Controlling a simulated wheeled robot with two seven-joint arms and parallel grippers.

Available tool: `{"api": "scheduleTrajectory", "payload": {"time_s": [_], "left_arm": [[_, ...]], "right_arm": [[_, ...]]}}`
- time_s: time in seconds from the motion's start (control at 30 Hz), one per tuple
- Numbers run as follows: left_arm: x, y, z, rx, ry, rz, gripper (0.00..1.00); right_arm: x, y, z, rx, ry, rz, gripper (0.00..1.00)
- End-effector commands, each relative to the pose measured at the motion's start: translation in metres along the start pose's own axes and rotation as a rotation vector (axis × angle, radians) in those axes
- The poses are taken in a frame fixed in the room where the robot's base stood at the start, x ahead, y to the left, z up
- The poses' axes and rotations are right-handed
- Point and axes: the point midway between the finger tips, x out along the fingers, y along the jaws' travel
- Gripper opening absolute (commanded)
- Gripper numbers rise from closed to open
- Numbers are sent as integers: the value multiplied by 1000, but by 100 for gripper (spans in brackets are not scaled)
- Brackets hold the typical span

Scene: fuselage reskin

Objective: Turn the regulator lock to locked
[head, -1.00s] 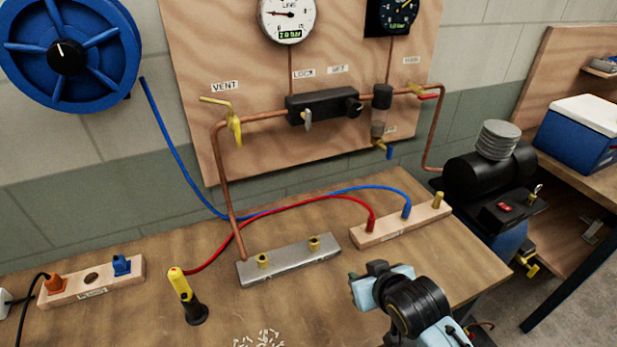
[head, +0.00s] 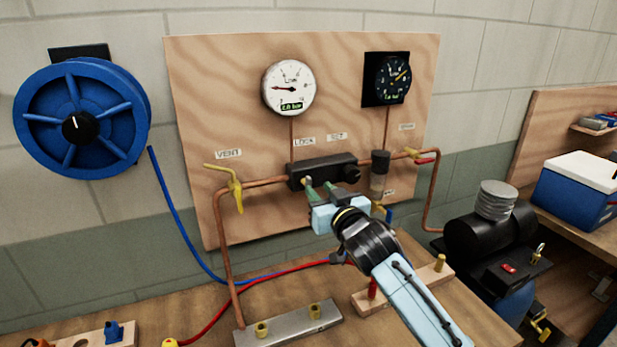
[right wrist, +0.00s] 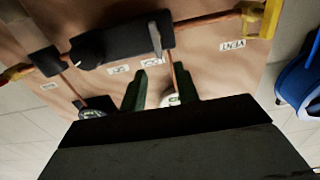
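The black regulator block (head: 325,171) is mounted on the copper pipe on the wooden panel. The grey lock lever (right wrist: 155,38) is at its left end, under the LOCK label (head: 304,142). The lever is mostly hidden by my fingers in the head view. My right gripper (head: 318,187) is in front of the lever, its green fingers pointing at the panel. In the right wrist view the gripper (right wrist: 162,80) is open and empty, and the lever stands just beyond the fingertips, apart from them. The regulator block (right wrist: 115,46) appears upside down there. My left gripper is not in view.
A yellow vent handle (head: 236,190) is left of the regulator. A black knob (head: 351,174) and a filter bowl (head: 379,183) are to its right. Two gauges (head: 289,88) (head: 387,79) hang above. Red and blue hoses cross the bench (head: 200,310) below.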

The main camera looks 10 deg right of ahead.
Motion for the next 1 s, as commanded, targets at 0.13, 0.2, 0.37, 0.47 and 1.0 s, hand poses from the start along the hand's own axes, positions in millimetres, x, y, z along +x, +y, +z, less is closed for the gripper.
{"api": "scheduleTrajectory", "payload": {"time_s": [0.13,0.2,0.37,0.47,1.0], "left_arm": [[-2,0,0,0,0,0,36],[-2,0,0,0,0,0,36],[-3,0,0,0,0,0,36],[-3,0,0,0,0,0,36],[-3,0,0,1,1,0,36]], "right_arm": [[25,0,-1,0,-1,1,31],[35,0,0,0,-1,0,31],[55,0,0,1,-1,1,31],[64,0,0,1,-1,1,31],[75,0,1,0,-1,0,27]]}}
